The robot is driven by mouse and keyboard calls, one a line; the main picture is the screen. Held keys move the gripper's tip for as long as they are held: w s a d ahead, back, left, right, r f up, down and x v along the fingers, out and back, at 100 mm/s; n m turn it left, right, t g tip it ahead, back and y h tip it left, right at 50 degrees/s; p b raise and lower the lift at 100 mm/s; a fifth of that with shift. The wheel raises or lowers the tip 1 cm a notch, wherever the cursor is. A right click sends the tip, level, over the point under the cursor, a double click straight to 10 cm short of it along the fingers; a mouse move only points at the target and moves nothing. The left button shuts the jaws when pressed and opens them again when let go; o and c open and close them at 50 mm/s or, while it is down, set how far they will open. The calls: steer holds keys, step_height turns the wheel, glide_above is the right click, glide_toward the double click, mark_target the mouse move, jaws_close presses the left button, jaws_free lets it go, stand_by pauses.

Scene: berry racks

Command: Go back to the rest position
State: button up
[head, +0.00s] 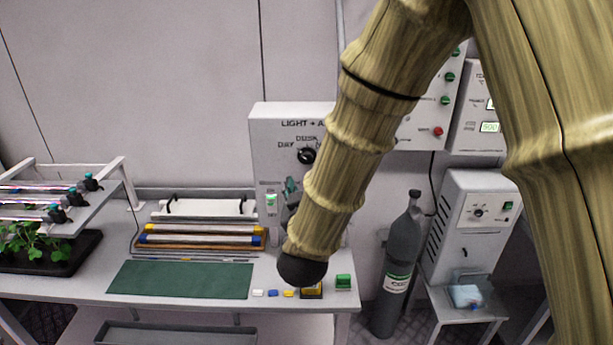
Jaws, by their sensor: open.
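My arm, with a bamboo-like surface, comes down from the top right across the middle of the head view. Its dark rounded elbow end hangs in front of the bench's right part. Part of my gripper (291,190) shows as a dark grey and teal shape at the left edge of the arm, in front of the light control box (268,140). The rest of the gripper is hidden behind the arm. I see nothing held in the visible part.
The bench (90,285) carries a green mat (180,280), coloured tubes (200,240), small coloured blocks (272,293) and a plant tray (85,258) under a lamp rack (100,200). A gas cylinder (400,270) and a white cabinet (450,240) stand at right.

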steer(key=shift+s, duration=0.65)
steer(key=s+d+f+m+g+b, duration=0.1)
steer(key=s+d+f+g, duration=0.25)
steer(key=f, duration=0.85)
steer(key=s+d+f+g+y+b, duration=0.1)
steer(key=s+d+f+g, duration=0.25)
steer(key=f, duration=0.85)
steer(key=s+d+f+m+g+b, duration=0.15)
steer(key=s+d+f, duration=0.25)
steer(key=f, duration=0.8)
steer(key=s+d+f+g, duration=0.3)
steer(key=s+f, duration=0.3)
steer(key=s, duration=0.3)
steer(key=s+d+f+m+g+b, duration=0.1)
steer(key=s+d+f+g, duration=0.2)
steer(key=s, duration=0.7)
steer(key=s+d+f+m+g+b, duration=0.1)
steer(key=s+d+f+g, duration=0.3)
steer(key=s+f, duration=0.5)
step_height(320, 180, down, 2)
steer(key=shift+s+d+f, duration=0.1)
steer(key=shift+s+d, duration=0.3)
steer(key=shift+d, duration=0.55)
steer(key=shift+c, duration=0.4)
